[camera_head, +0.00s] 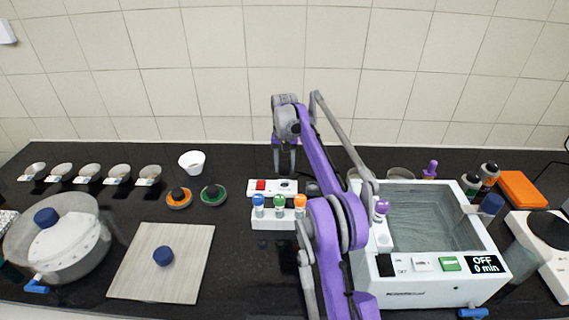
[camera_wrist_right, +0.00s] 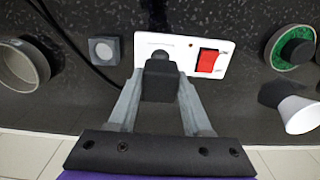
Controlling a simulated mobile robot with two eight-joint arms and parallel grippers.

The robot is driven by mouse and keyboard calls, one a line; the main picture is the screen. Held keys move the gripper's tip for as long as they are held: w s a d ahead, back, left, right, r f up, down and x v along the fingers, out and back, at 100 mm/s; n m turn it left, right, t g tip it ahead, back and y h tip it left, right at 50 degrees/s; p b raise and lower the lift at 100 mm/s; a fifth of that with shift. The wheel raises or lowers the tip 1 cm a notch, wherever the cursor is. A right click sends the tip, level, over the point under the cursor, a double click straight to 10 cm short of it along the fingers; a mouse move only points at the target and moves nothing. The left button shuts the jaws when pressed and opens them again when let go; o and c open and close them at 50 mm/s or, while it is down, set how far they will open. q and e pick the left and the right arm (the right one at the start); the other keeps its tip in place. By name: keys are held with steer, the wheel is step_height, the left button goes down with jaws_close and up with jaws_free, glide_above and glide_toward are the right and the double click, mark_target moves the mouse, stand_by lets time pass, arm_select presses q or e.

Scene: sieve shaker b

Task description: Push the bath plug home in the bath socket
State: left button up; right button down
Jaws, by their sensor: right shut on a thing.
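The bath socket is a white panel with a red switch (camera_head: 261,185), lying on the dark bench near the middle; it also shows in the right wrist view (camera_wrist_right: 185,43). My right gripper (camera_head: 285,171) points down at the panel's back edge. In the right wrist view its fingers (camera_wrist_right: 160,95) are shut on the dark bath plug (camera_wrist_right: 160,80). The plug overlaps the panel and covers part of the socket face. I cannot tell how deep it sits. The water bath (camera_head: 430,283) stands at the right, its display reading OFF, 0 min. My left gripper is not in view.
A white rack (camera_head: 277,224) with blue, green and orange capped vials stands in front of the socket. A small grey block (camera_wrist_right: 104,50) lies beside it.

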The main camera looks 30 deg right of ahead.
mark_target(284, 176)
steer(key=shift+s+f+b, duration=0.1)
steer(key=shift+f+b, duration=0.6)
steer(key=shift+f, duration=1.35)
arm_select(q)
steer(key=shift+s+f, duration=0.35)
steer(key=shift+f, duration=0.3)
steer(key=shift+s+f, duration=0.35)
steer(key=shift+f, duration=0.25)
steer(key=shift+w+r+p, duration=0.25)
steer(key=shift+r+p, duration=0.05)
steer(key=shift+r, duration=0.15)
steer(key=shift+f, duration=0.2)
arm_select(e)
steer(key=shift+f, duration=0.45)
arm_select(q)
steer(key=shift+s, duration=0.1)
arm_select(e)
steer(key=shift+c, duration=1.3)
jaws_free()
steer(key=shift+r, duration=0.1)
step_height(284, 176, up, 11)
steer(key=shift+f+p, duration=0.15)
steer(key=shift+p, duration=0.7)
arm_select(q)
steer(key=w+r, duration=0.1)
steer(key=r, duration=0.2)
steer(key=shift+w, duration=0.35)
